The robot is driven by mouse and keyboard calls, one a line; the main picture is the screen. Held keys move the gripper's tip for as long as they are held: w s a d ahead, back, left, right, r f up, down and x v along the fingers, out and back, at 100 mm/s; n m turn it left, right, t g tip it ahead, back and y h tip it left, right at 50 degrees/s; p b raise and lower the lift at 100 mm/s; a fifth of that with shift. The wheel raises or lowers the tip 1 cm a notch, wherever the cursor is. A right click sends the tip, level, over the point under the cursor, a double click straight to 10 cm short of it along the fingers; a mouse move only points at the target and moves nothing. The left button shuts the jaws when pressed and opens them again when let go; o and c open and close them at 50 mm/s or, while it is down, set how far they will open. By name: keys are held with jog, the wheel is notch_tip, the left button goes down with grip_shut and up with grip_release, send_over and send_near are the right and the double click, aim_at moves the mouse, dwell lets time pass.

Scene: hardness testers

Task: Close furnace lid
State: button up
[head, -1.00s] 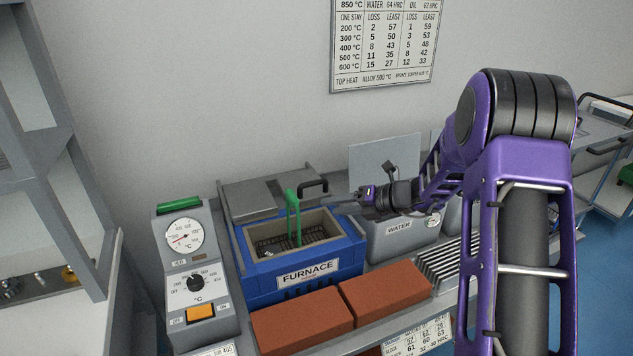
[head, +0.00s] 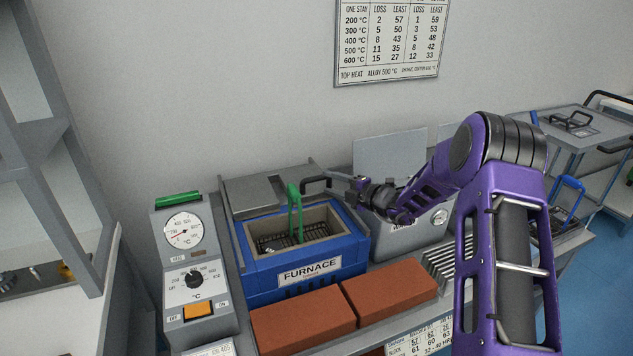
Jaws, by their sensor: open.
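The blue furnace (head: 270,277) stands on the bench with its top open. Its grey lid (head: 250,190) lies behind the opening, with a black handle (head: 316,181) at its right end. Inside the furnace is a dark wire basket with an upright green handle (head: 295,212). My gripper (head: 343,181) is open, just right of the lid handle, pointing left towards it. The fingers are small in the view, and I cannot tell whether they touch or surround the handle.
A control box (head: 192,270) with a dial stands left of the furnace. Two red bricks (head: 390,298) lie in front. The water tank (head: 400,238) stands to the right, partly under my arm, with a grey panel (head: 388,157) upright behind it.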

aim_at(319, 179)
jog(key=x, duration=0.6)
jog(key=shift+w+b, duration=0.1)
jog(key=shift+b, duration=0.2)
jog(key=shift+c, duration=0.3)
grip_shut()
dwell(0.8)
